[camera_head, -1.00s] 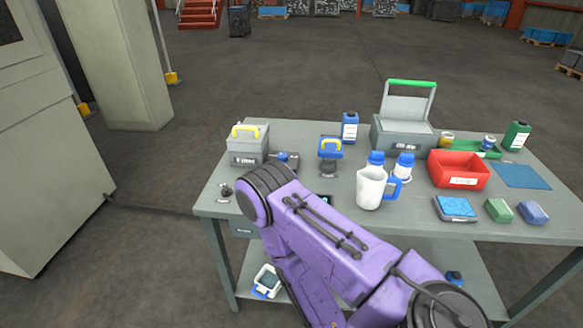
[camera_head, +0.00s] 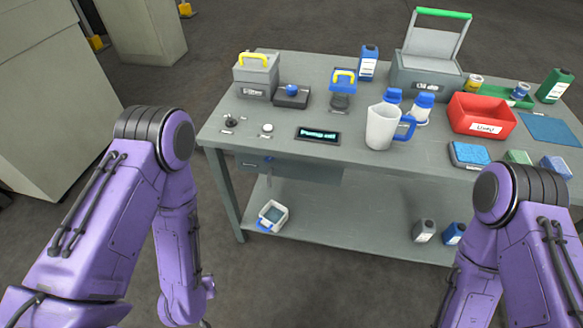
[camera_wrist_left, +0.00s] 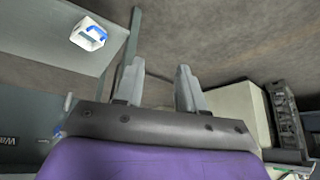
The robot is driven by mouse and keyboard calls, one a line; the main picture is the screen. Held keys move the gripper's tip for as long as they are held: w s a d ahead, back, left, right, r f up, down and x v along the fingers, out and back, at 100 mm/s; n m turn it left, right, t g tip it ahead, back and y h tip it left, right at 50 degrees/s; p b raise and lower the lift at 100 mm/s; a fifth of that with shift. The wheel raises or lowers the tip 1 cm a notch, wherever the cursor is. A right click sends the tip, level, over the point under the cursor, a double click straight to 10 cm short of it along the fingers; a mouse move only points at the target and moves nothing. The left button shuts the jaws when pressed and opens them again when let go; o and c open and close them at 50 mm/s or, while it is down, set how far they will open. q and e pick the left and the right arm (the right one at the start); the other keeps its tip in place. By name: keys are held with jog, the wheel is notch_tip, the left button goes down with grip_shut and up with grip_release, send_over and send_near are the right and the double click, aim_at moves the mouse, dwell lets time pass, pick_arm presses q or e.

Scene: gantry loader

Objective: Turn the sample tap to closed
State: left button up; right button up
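No part is readably labelled as the sample tap. A small black knob (camera_head: 231,121) stands at the left front of the bench top with tiny marks beside it; I cannot read its setting. A blue ball-topped control (camera_head: 291,91) sits on a dark box farther back. A small blue part (camera_head: 270,158) shows on the bench's front panel. My left gripper (camera_wrist_left: 158,85) is open and empty in the left wrist view, its two fingers apart, touching nothing. In the head view my left arm hangs in front of the bench. My right arm shows at lower right, its gripper out of frame.
The bench (camera_head: 225,140) also bears a white button (camera_head: 267,128), a display (camera_head: 318,135), a jug (camera_head: 381,128) and a red bin (camera_head: 480,112). A white container (camera_head: 272,214) sits on the lower shelf; it also shows in the left wrist view (camera_wrist_left: 88,36). The bench's left side has free floor.

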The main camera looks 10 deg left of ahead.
pick_arm(q)
jog(key=w+d+f+m+t+b, duration=0.25)
jog(key=w+f+b, duration=0.25)
jog(key=w, duration=0.4)
jog(key=m+t+h+b, duration=0.4)
jog(key=m+t+b, duration=0.6)
jog(key=b, duration=0.5)
send_near(268, 160)
jog(key=w, duration=0.5)
jog(key=w+b, duration=0.1)
jog(key=w, duration=0.1)
jog(key=shift+w+d, duration=0.25)
jog(key=shift+d, duration=0.1)
jog(key=shift+w, duration=0.5)
grip_shut()
pick_arm(e)
notch_tip(268, 160, down, 25)
jog(key=shift+r, duration=0.2)
